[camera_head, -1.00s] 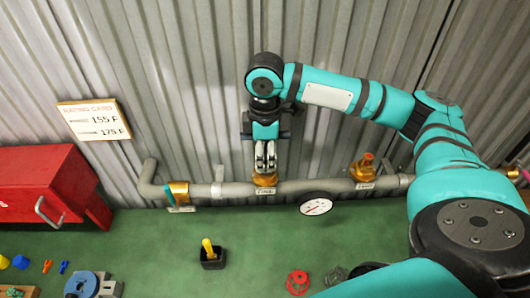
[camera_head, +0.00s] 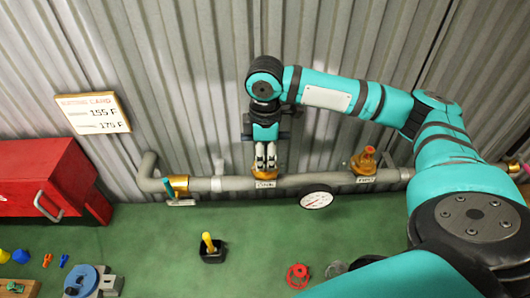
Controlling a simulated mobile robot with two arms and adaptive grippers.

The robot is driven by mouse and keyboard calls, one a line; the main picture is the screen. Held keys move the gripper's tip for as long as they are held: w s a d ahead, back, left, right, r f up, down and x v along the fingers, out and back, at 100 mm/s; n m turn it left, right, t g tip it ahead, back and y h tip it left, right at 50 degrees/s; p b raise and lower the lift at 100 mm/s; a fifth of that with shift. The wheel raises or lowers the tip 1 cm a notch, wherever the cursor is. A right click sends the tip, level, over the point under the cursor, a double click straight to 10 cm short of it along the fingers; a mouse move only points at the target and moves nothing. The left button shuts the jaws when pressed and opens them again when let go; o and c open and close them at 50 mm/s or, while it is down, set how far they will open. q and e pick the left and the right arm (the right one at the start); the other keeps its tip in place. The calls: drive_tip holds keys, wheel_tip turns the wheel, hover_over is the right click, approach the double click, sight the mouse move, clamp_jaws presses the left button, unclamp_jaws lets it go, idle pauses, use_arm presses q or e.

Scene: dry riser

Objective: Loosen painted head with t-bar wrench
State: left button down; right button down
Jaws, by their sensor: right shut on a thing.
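My right gripper (camera_head: 265,162) points down at the brass-coloured middle fitting (camera_head: 265,174) on the grey pipe (camera_head: 225,184). It is shut, and its fingertips cover the top of this fitting. What lies between the fingers is hidden, and I cannot tell whether it is the head or a tool. A small white label hangs below the fitting. A second brass-coloured fitting (camera_head: 364,162) stands upright farther right on the pipe. No T-bar wrench can be clearly made out. My left gripper is not in view.
A valve with a teal lever (camera_head: 168,188) is at the pipe's left. A gauge (camera_head: 316,200) hangs in front. A black holder with a yellow handle (camera_head: 211,250), a red handwheel (camera_head: 297,275) and a red toolbox (camera_head: 40,180) stand on the green surface. Corrugated wall stands behind.

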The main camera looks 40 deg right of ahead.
drive_tip(key=shift+r+n+p, duration=0.25)
drive_tip(key=shift+n+p, duration=0.45)
drive_tip(key=shift+p, duration=0.25)
drive_tip(key=shift+f+n, duration=0.25)
drive_tip(key=shift+n, duration=0.45)
drive_tip(key=shift+n+b, duration=0.3)
drive_tip(key=shift+n, duration=1.2)
drive_tip(key=n, duration=0.3)
drive_tip(key=shift+m, duration=0.3)
drive_tip(key=shift+r, duration=0.15)
